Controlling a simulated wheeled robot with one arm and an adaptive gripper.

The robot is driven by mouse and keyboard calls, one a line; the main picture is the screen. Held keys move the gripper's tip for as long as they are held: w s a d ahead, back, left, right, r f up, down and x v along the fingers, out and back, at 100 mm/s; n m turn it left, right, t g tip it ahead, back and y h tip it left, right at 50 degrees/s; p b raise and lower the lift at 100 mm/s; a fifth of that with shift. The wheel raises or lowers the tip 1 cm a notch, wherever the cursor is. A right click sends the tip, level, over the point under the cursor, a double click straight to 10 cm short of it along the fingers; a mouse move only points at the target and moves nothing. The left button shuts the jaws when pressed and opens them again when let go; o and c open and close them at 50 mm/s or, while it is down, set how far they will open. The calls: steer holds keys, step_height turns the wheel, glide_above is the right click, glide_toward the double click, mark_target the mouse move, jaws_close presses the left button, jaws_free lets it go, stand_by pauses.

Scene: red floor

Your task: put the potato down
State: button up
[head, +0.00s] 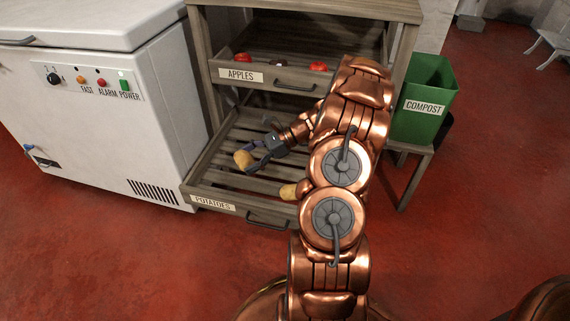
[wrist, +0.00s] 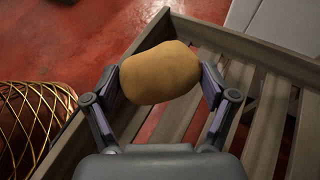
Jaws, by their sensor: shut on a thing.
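A tan potato (wrist: 160,73) is held between the two fingers of my gripper (wrist: 158,80) in the wrist view. In the head view the potato (head: 243,159) shows at the tip of my gripper (head: 254,160), over the left part of the slatted drawer labelled POTATOES (head: 212,201). The drawer's slats and side boards (wrist: 225,42) lie below the potato in the wrist view. I cannot tell how high the potato is above the slats. Another potato (head: 288,192) lies in the drawer near its front, partly hidden by my arm.
A drawer labelled APPLES (head: 241,76) with red apples sits above. A white chest freezer (head: 160,95) stands close at the left. A green COMPOST bin (head: 424,105) stands at the right. A gold wire basket (wrist: 35,120) shows at the left in the wrist view.

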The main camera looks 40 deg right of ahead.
mark_target(257, 188)
steer(key=shift+s+d+f, duration=0.5)
steer(key=shift+s, duration=0.15)
steer(key=shift+s+f, duration=0.1)
steer(key=shift+f, duration=0.25)
step_height(257, 188, down, 9)
steer(key=b, duration=0.3)
steer(key=shift+b, duration=0.3)
steer(key=shift+f, duration=0.2)
steer(key=o, duration=1)
steer(key=shift+r, duration=0.15)
